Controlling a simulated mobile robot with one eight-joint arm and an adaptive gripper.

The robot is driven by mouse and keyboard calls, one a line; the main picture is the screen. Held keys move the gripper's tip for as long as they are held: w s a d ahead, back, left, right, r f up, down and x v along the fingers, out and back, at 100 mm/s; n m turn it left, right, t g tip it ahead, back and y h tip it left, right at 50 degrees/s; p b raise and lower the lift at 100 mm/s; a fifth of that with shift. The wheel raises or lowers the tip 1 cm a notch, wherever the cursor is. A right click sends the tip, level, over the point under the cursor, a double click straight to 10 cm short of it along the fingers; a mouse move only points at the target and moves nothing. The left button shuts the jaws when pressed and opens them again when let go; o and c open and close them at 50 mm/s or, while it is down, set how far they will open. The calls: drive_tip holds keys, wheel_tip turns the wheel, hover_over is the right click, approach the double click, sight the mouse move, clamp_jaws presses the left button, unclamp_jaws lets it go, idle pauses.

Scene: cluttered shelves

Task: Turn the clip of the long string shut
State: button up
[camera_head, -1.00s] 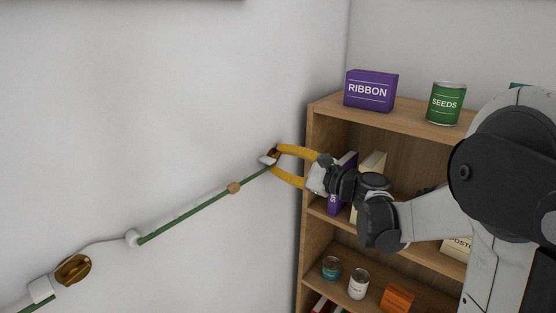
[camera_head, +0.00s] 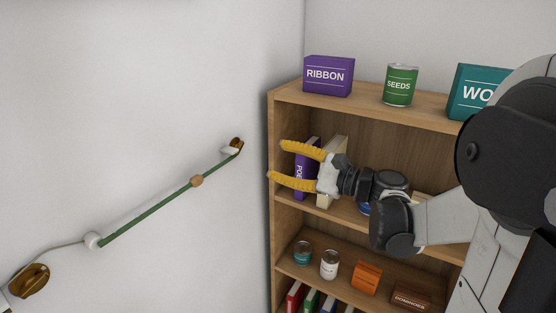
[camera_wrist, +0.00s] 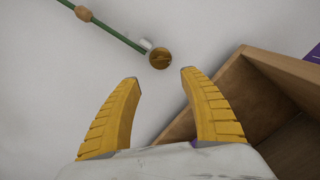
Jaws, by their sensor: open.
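A long green string (camera_head: 160,204) runs up the wall from a white round mount (camera_head: 93,240), through a tan bead (camera_head: 196,180), to a white holder (camera_head: 229,151). A brown-gold clip (camera_head: 237,142) sits at its upper right end. In the wrist view the clip (camera_wrist: 159,58) looks like a round gold disc beside the white holder (camera_wrist: 146,44). Whether it is turned shut I cannot tell. My gripper (camera_head: 277,160) is open and empty, to the right of the clip and apart from it. In the wrist view the yellow fingers (camera_wrist: 160,77) point toward the clip, which lies beyond their tips.
A second brown clip (camera_head: 30,280) is at the lower left on a pale cord. A wooden shelf (camera_head: 286,232) stands close to the right, behind my gripper. It holds a RIBBON box (camera_head: 328,76), a SEEDS can (camera_head: 400,85), books and cans. The wall above the string is bare.

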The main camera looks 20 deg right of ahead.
sight(238, 148)
drive_tip(key=shift+r+n, duration=0.1)
drive_tip(key=shift+n, duration=0.2)
drive_tip(key=c, duration=0.3)
drive_tip(key=w+a+n+p, duration=0.1)
drive_tip(key=w+n, duration=0.2)
drive_tip(key=n, duration=0.2)
drive_tip(key=w+a+n+p, duration=0.1)
drive_tip(key=w+a+n, duration=0.1)
drive_tip(key=n, duration=0.3)
drive_tip(key=w+a+r+n+p, duration=0.1)
drive_tip(key=w+a+n, duration=0.1)
drive_tip(key=w+n, duration=0.3)
drive_tip(key=shift+a+n+p, duration=0.25)
drive_tip(key=shift+n+p, duration=0.15)
drive_tip(key=shift+n, duration=0.2)
drive_tip(key=shift+s, duration=0.1)
clamp_jaws()
